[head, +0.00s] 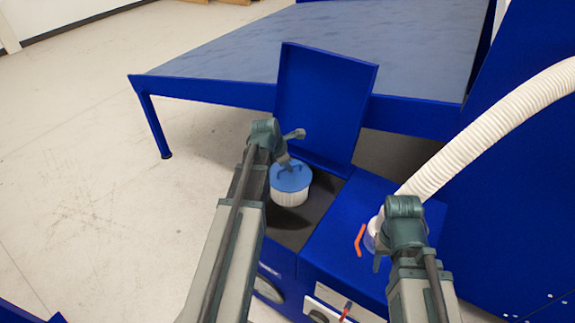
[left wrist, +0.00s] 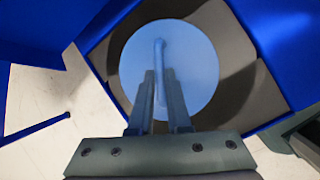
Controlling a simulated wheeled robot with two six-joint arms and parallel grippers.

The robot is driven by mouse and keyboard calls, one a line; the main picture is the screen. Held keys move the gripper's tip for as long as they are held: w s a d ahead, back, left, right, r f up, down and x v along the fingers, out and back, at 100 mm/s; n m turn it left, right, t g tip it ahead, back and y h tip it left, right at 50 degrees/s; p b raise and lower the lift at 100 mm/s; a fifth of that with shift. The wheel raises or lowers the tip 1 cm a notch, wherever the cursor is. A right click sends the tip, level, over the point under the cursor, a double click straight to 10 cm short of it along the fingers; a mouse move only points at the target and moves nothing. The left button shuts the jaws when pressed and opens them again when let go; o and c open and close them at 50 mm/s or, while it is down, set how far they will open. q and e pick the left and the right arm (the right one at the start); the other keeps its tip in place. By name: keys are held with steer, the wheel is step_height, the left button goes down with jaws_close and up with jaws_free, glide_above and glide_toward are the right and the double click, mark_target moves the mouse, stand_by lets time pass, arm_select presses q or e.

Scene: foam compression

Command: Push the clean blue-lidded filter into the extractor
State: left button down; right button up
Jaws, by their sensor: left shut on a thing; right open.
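The clean filter (head: 290,191) has a blue lid and a white pleated side. It is in the open extractor compartment (head: 290,231), with much of its white side showing above the dark interior. In the left wrist view its round blue lid (left wrist: 195,60) has a raised handle bar. My left gripper (left wrist: 160,100) is shut on that handle, over the lid. The extractor's blue hatch (head: 322,105) stands open behind the filter. My right gripper (head: 379,240) is open beside the hose end, partly hidden by its own wrist.
A white ribbed hose (head: 490,130) runs down to the blue extractor top (head: 335,230) on the right. An orange-red handle (head: 360,240) is close to my right gripper. A large blue-framed table (head: 330,45) stands behind. The floor at left is clear.

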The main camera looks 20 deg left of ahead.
stand_by(0.6)
arm_select(q)
steer(key=shift+f+b, duration=3)
arm_select(e)
glide_above(377, 284)
steer(key=shift+a+f, duration=0.2)
steer(key=shift+f, duration=2.85)
arm_select(q)
steer(key=shift+f+b, duration=1)
steer(key=shift+f, duration=0.05)
arm_select(e)
steer(key=shift+f, duration=1)
arm_select(q)
steer(key=c, duration=0.8)
jaws_free()
steer(key=shift+s+r, duration=0.1)
steer(key=shift+r, duration=0.1)
arm_select(e)
steer(key=shift+r, duration=0.2)
